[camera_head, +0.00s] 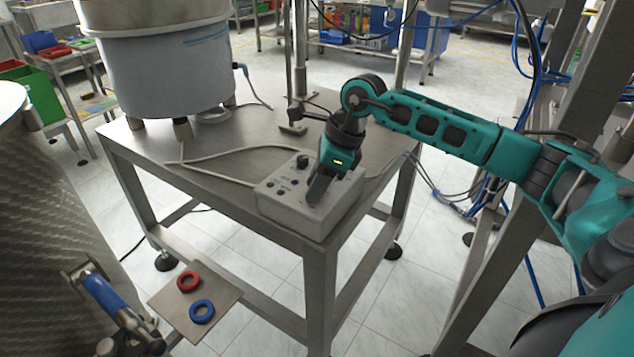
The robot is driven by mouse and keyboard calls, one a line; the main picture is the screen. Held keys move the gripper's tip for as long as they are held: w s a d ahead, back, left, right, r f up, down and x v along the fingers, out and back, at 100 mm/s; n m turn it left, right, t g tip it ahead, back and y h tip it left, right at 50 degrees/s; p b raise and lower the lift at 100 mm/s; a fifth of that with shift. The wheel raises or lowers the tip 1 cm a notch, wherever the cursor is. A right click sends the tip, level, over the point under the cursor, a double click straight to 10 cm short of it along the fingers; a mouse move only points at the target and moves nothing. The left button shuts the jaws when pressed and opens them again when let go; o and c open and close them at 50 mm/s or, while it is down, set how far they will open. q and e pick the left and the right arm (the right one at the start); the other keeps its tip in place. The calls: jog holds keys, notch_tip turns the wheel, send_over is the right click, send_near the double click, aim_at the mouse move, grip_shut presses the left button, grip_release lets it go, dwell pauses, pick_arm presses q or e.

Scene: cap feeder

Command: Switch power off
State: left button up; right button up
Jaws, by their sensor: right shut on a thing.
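The control box (283,207) is a light grey box with a knob and several small coloured buttons on its sloped top. It sits at the near right corner of the metal table. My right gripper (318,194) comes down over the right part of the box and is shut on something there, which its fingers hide. I cannot tell the position of the power switch. My left gripper is not in view.
A large grey feeder bowl (165,62) stands on the metal table (224,144) at the back left. A cable runs from the box across the tabletop. A small plate (176,315) at lower left holds a red ring (188,281) and a blue ring (202,311).

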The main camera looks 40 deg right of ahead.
dwell(0.3)
jog(key=o, duration=1.1)
jog(key=shift+c, duration=0.2)
jog(key=p+v, duration=0.2)
jog(key=v, duration=1.1)
jog(key=shift+w, duration=0.1)
